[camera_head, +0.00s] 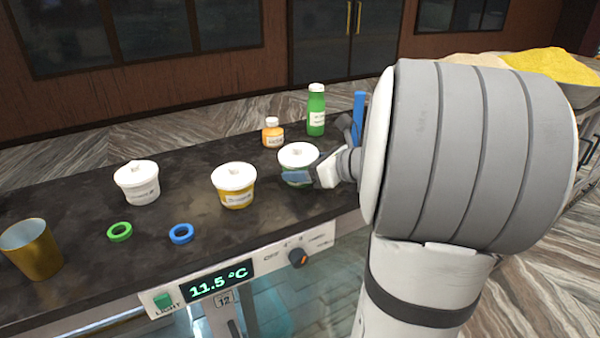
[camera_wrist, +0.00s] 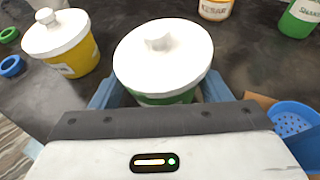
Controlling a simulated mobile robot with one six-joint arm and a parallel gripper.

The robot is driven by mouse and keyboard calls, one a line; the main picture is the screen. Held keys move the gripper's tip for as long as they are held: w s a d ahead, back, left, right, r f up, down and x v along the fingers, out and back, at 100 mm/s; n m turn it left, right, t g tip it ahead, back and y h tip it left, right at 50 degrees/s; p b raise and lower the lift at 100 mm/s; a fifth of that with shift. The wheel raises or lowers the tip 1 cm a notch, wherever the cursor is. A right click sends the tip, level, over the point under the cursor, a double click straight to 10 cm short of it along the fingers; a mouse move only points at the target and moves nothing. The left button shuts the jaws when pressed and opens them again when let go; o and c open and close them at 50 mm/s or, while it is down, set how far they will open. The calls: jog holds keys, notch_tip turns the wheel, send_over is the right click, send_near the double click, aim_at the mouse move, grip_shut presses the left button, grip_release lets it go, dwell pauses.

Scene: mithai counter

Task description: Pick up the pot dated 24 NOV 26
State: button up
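Three lidded pots stand on the dark counter: a white one (camera_head: 140,190), a yellow one (camera_head: 237,192) and a green one (camera_head: 298,156). All have white knobbed lids and labels, but I cannot read any date. My gripper (camera_head: 317,153) is at the green pot. In the wrist view the green pot (camera_wrist: 163,60) stands upright between the two blue fingers of my gripper (camera_wrist: 163,93), with a small gap seeming to show at each side. The gripper looks open. The lid hides part of the pot's body. The yellow pot (camera_wrist: 76,62) is to its left.
An orange-labelled jar (camera_head: 273,133) and a green bottle (camera_head: 316,110) stand behind the green pot. A green ring (camera_head: 120,232), a blue ring (camera_head: 181,234) and a brass cup (camera_head: 32,250) lie or stand at the left. A blue perforated item (camera_wrist: 293,122) is close at right.

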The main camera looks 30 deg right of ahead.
jog(key=c, duration=1)
jog(key=shift+r, duration=0.1)
jog(key=shift+c, duration=0.2)
